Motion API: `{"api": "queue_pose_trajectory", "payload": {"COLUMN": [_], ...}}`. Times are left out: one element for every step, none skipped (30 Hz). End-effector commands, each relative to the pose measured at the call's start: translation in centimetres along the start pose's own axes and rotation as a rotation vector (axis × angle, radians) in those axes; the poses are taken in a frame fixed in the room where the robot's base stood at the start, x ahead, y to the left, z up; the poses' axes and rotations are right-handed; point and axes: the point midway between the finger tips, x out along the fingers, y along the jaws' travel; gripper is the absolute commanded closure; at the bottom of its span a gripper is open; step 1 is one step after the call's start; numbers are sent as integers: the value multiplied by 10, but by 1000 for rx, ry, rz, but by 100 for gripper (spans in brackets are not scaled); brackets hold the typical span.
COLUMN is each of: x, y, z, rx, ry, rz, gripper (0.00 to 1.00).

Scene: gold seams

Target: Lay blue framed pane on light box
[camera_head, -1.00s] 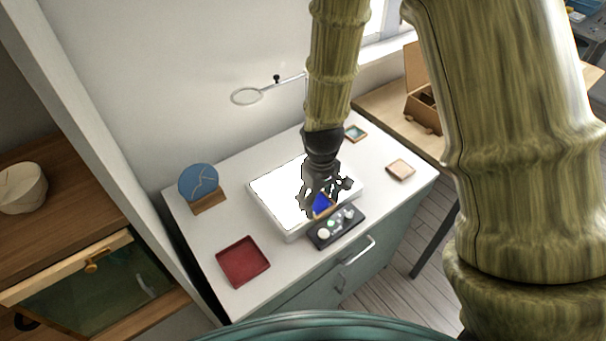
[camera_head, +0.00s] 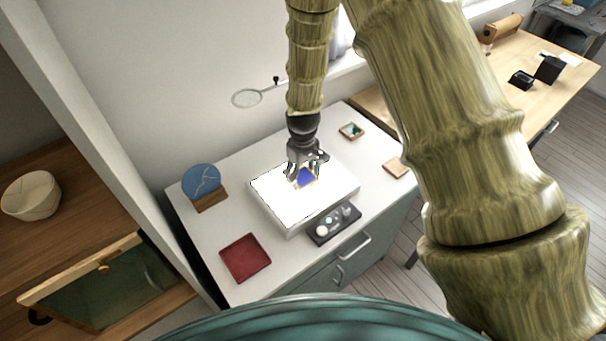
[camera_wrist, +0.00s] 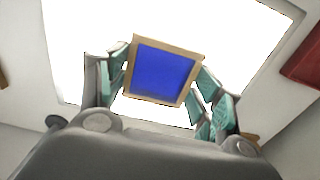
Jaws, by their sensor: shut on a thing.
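The blue framed pane (camera_head: 306,177) has a deep blue face in a light wooden frame. My gripper (camera_head: 305,166) is shut on it, over the light box (camera_head: 277,204). In the wrist view the pane (camera_wrist: 163,72) sits between the two teal-padded fingers of my gripper (camera_wrist: 163,85), which hold its frame from both sides. The glowing white top of the light box (camera_wrist: 85,30) fills most of the background there. I cannot tell whether the pane touches the light box surface or is just above it.
A dark tray with small round pieces (camera_head: 334,224) stands against the light box's front. A red tray (camera_head: 245,258), a blue disc on a wooden stand (camera_head: 201,184), a small framed pane (camera_head: 351,131) and a wooden-framed piece (camera_head: 395,168) share the white cabinet top.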

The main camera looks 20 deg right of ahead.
Motion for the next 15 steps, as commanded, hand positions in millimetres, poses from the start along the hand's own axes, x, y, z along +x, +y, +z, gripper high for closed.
{"api": "queue_pose_trajectory", "payload": {"x": [2,5,8,10,11,13,13,14,14,14,15,15,15,15,15], "y": [0,0,0,0,0,0,0,0,0,0,0,0,0,0,0], "z": [0,0,0,0,0,0,0,0,0,0,0,0,0,0,0], "rx": [0,0,0,0,0,0,0,0,0,0,0,0,0,0,0], "ry": [-2,-1,-1,-1,-1,0,0,0,1,1,1,1,1,1,1], "rz": [-1,0,0,0,0,0,0,0,0,0,0,0,0,0,0], "gripper": [60,60,60,60,60,60,60,60,60,60,60,60,60,60,60]}}
